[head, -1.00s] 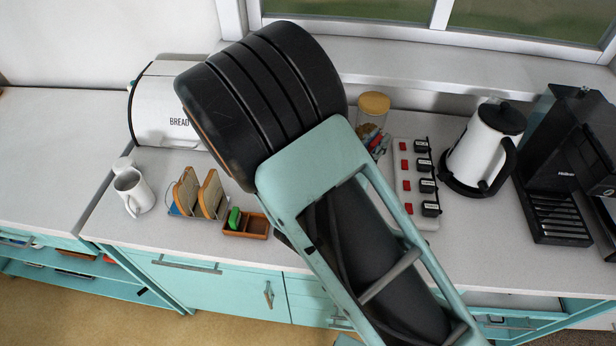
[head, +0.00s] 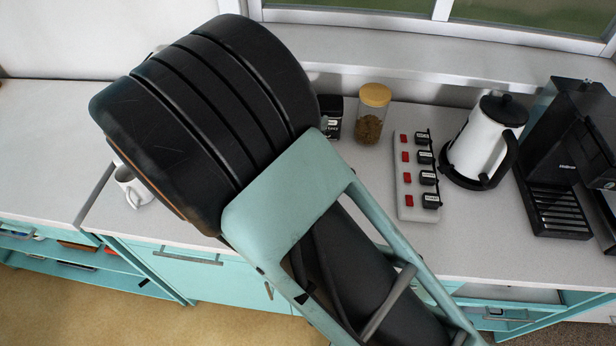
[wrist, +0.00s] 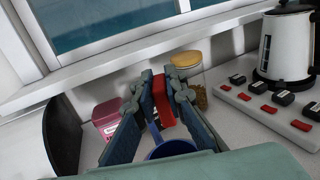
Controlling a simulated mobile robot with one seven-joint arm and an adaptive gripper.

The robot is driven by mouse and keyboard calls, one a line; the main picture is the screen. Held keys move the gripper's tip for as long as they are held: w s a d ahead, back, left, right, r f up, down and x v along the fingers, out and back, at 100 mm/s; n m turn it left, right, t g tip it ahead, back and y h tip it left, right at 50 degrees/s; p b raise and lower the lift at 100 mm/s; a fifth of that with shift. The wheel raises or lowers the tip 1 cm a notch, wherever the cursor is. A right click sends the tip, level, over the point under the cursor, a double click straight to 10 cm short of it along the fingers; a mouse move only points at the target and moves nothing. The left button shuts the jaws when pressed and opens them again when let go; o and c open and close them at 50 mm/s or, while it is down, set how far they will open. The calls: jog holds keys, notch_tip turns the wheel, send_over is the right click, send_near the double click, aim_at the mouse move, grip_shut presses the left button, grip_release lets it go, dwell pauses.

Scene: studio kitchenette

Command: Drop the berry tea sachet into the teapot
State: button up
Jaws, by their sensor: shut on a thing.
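My gripper (wrist: 161,100) shows in the wrist view with its fingers closed on a small red block-like packet, which looks like the berry tea sachet (wrist: 162,104). It is held up above the counter. Below and behind the fingers is a round blue vessel (wrist: 172,149), with a narrow blue part rising at its left. It may be the teapot, but the fingers and wrist hide much of it. I cannot tell whether the sachet is directly over its opening. In the head view my arm hides the gripper, sachet and blue vessel.
A pink canister (wrist: 107,119) stands left of the fingers, with a dark curved panel (wrist: 62,135) beyond. A yellow-lidded jar (head: 371,114), a switched power strip (head: 417,178), a white kettle (head: 484,142) and a black coffee machine (head: 565,165) stand right. A white mug (head: 132,187) is at left.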

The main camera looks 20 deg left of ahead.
notch_tip(320, 180, down, 2)
jog(key=shift+f+b, duration=0.25)
jog(key=shift+b, duration=0.35)
jog(key=o, duration=0.7)
jog(key=shift+o, duration=0.2)
jog(key=shift+s, duration=0.1)
jog(key=s, duration=1.1)
jog(key=shift+s+a, duration=0.4)
jog(key=shift+r, duration=0.1)
